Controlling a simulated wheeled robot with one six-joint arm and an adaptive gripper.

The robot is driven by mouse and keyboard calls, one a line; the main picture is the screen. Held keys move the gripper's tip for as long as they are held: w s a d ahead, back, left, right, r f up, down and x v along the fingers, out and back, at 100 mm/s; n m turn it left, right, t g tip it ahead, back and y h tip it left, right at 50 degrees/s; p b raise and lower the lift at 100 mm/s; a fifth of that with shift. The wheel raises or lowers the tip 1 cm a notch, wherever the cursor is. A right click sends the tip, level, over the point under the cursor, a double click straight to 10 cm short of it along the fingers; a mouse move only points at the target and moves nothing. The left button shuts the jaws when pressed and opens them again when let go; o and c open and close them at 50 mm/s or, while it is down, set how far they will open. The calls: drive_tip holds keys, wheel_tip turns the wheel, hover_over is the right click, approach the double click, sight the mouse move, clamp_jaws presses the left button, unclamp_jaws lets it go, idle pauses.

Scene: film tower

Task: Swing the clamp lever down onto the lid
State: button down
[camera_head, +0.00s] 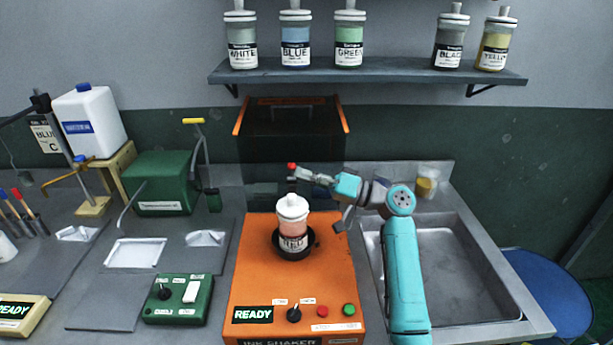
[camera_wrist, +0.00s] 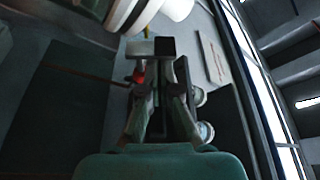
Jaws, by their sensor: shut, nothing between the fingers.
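The jar (camera_head: 292,238) with a white lid (camera_head: 292,207) stands upright in a black cup on the orange ink shaker (camera_head: 258,270). A red knob (camera_head: 291,166), apparently the clamp lever's end, shows above and behind the lid, apart from it. Most of the lever is hidden or hard to tell from my gripper. My gripper (camera_head: 305,173) reaches in from the right, its fingers shut and empty, close beside the knob. In the wrist view my fingertips (camera_wrist: 152,48) are together, and a red knob (camera_wrist: 138,74) shows just left of the fingers; I cannot tell whether they touch.
A dark see-through cover (camera_head: 292,130) stands raised behind the shaker. A sink (camera_head: 440,260) lies to the right. A green control box (camera_head: 177,300) and a green machine (camera_head: 160,180) are on the left. Labelled jars stand on the shelf (camera_head: 370,70) above.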

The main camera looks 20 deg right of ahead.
drive_tip(key=n+g+y, duration=0.1)
drive_tip(key=n, duration=0.3)
drive_tip(key=s+f+n+g+y, duration=0.1)
drive_tip(key=n, duration=0.3)
drive_tip(key=s+f+n+g+y, duration=0.1)
drive_tip(key=n, duration=0.3)
drive_tip(key=shift+a+g, duration=0.35)
drive_tip(key=shift+g, duration=0.05)
drive_tip(key=shift+s+f, duration=0.1)
drive_tip(key=shift+f, duration=0.05)
drive_tip(key=shift+d, duration=0.1)
drive_tip(key=d+r+v, duration=0.1)
drive_tip(key=r+v, duration=0.2)
drive_tip(key=v, duration=1.3)
drive_tip(key=shift+s, duration=0.2)
drive_tip(key=shift+d, duration=0.15)
